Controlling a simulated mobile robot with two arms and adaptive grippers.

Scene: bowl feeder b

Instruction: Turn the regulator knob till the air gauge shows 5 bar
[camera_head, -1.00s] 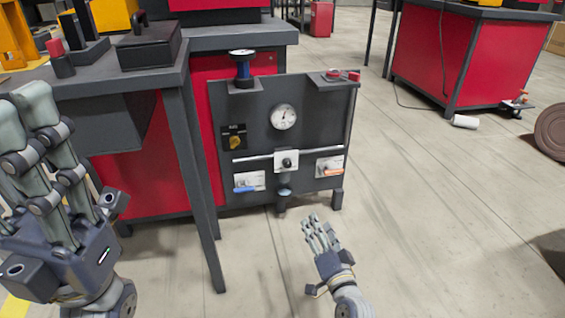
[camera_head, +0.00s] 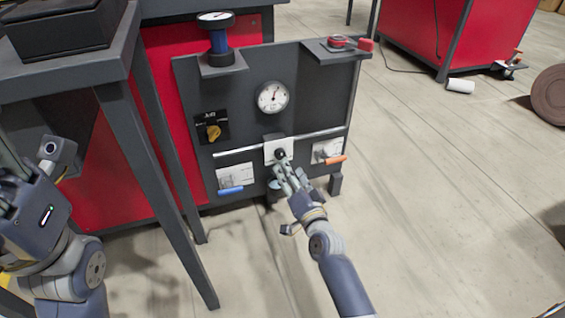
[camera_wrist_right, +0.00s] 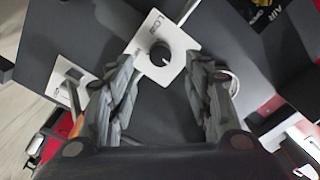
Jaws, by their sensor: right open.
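A round white air gauge (camera_head: 272,97) is on the dark panel (camera_head: 310,85); its needle points roughly upward, its figures too small to read. Below it, a black round knob (camera_head: 280,154) sits on a white plate (camera_head: 270,150). The plate (camera_wrist_right: 178,42) and knob (camera_wrist_right: 160,54) also show in the right wrist view, the plate with lettering. My right gripper (camera_head: 284,170) is open just in front of the knob. In the wrist view its fingers (camera_wrist_right: 160,82) stand apart on either side, seemingly clear of the knob. My left gripper (camera_head: 8,175) is partly cut off at the left edge.
A yellow rotary switch (camera_head: 212,132) is left of the gauge. A blue handle (camera_head: 231,191) and an orange handle (camera_head: 336,160) flank the knob. A blue cylinder with a dial top (camera_head: 218,40) stands on a bracket. A table leg (camera_head: 165,190) stands at left.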

